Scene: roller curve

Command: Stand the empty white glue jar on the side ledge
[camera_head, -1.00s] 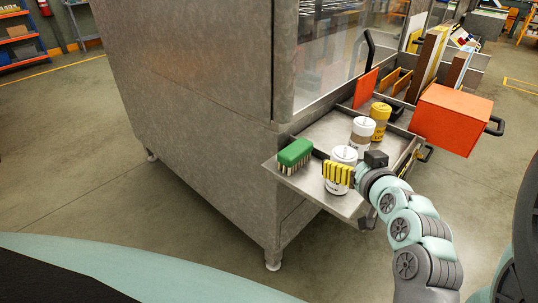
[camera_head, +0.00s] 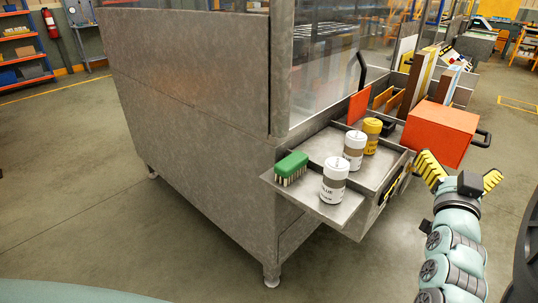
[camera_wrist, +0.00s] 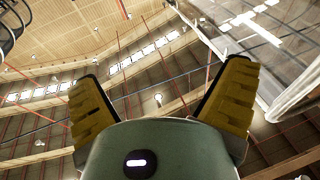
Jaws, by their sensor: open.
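A white glue jar (camera_head: 334,183) with a brownish band and a "GLUE" label stands upright on the metal side ledge (camera_head: 310,192). A second white-lidded jar (camera_head: 354,151) and a yellow-lidded jar (camera_head: 372,136) stand in the shallow tray behind it. I cannot tell from outside which jar is empty. My gripper (camera_head: 462,176) is open and empty, to the right of the tray and clear of the jars. In the wrist view its yellow fingers (camera_wrist: 163,105) are spread wide, with only ceiling and a glass pane beyond them.
A green brush (camera_head: 292,167) sits on the ledge's left side, close to the jar. An orange box (camera_head: 439,133) stands right of the tray. A large metal cabinet (camera_head: 205,130) rises left of the ledge. The floor in front is clear.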

